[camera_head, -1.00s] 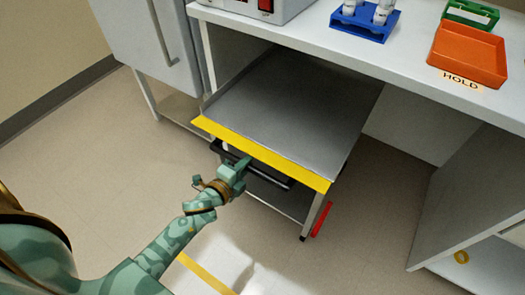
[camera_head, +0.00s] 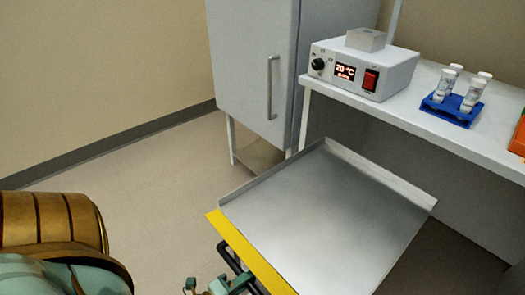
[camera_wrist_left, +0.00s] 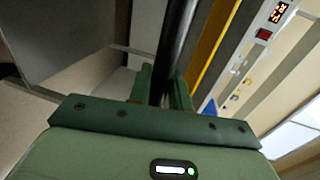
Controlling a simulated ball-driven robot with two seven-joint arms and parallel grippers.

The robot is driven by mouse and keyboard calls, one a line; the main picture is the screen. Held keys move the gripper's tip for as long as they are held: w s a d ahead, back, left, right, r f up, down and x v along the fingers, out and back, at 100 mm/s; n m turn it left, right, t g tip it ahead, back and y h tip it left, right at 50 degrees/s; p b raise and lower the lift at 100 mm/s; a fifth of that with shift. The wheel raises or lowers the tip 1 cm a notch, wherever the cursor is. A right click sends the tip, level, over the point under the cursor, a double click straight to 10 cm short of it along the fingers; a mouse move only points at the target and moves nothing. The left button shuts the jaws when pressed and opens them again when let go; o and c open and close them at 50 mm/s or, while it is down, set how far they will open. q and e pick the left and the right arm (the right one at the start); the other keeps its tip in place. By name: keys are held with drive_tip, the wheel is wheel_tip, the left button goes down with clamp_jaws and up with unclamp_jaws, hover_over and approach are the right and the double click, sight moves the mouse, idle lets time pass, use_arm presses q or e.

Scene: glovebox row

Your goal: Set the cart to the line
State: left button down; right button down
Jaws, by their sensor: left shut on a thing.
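The cart (camera_head: 325,215) has a grey metal tray top with raised edges and a yellow strip along its near edge. My green left gripper (camera_head: 232,286) is at this handle, low in the head view. In the left wrist view the fingers (camera_wrist_left: 162,88) are shut on the dark handle bar (camera_wrist_left: 176,45). No floor line can be made out in the current views. My right gripper is out of view.
A white bench (camera_head: 425,125) stands behind the cart, with a heater box (camera_head: 363,72) and a blue tube rack (camera_head: 453,108) on it. A grey cabinet (camera_head: 245,60) stands left of the bench. The floor (camera_head: 160,185) left of the cart is clear.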

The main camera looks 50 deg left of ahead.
use_arm(q)
drive_tip(key=s, duration=0.2)
drive_tip(key=shift+s, duration=0.35)
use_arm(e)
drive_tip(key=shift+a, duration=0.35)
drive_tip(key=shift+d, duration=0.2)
use_arm(q)
drive_tip(key=c, duration=1.3)
unclamp_jaws()
drive_tip(key=shift+c, duration=0.2)
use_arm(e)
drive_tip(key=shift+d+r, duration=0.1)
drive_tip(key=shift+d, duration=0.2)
